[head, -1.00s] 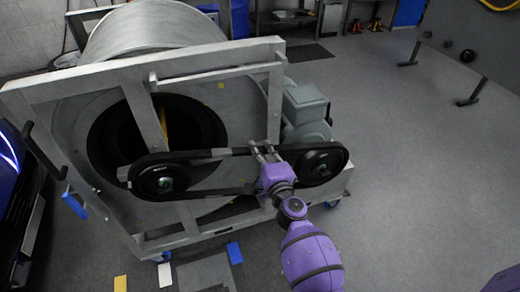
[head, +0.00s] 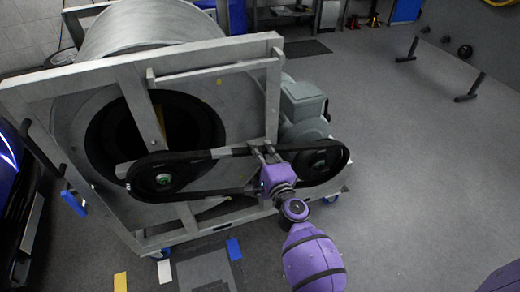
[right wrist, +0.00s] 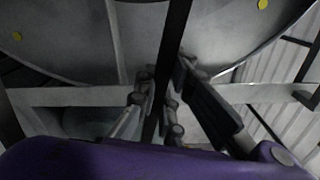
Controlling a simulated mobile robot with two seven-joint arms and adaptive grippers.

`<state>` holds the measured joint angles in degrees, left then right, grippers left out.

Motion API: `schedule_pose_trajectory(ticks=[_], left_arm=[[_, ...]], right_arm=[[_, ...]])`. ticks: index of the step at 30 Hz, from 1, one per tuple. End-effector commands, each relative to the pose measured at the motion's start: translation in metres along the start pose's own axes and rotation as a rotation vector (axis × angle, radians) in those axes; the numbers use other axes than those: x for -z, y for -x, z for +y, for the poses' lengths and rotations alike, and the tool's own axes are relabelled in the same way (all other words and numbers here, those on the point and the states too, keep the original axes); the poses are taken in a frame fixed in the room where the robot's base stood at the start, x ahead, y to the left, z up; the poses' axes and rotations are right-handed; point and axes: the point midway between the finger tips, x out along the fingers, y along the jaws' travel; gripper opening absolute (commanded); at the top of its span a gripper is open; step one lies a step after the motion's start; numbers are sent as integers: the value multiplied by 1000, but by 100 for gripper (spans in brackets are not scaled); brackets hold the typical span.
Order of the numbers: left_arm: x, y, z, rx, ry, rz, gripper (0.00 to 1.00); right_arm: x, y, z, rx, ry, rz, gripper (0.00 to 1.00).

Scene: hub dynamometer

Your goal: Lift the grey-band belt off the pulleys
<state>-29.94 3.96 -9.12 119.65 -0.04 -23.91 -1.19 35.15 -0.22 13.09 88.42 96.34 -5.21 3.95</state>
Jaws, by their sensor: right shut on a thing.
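A black belt (head: 213,154) runs around the left pulley (head: 160,178) and the right pulley (head: 322,163) on the front of the metal frame. I cannot make out its grey band. My right gripper (head: 264,155) reaches up from below, between the pulleys and nearer the right one. It is shut on the belt's upper run. In the right wrist view, the belt (right wrist: 175,40) passes as a dark strip between the fingers of the right gripper (right wrist: 162,105). The gripper and arm hide part of the lower run. My left gripper is not in view.
A large metal drum (head: 150,32) sits in the frame (head: 90,75) behind the belt. A grey-green motor (head: 303,104) stands behind the right pulley. A dark blue object (head: 12,160) is at the left edge. Open floor (head: 420,170) lies to the right.

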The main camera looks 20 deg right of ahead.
Motion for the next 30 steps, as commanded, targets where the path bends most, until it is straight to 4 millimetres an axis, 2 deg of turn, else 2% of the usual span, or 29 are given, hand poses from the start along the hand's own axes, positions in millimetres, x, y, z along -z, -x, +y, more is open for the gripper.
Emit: schedule_pose_trajectory(ticks=[15,30], left_arm=[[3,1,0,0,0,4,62],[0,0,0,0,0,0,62]], right_arm=[[-1,15,-1,2,0,-1,0],[0,18,-1,2,0,-1,0]])
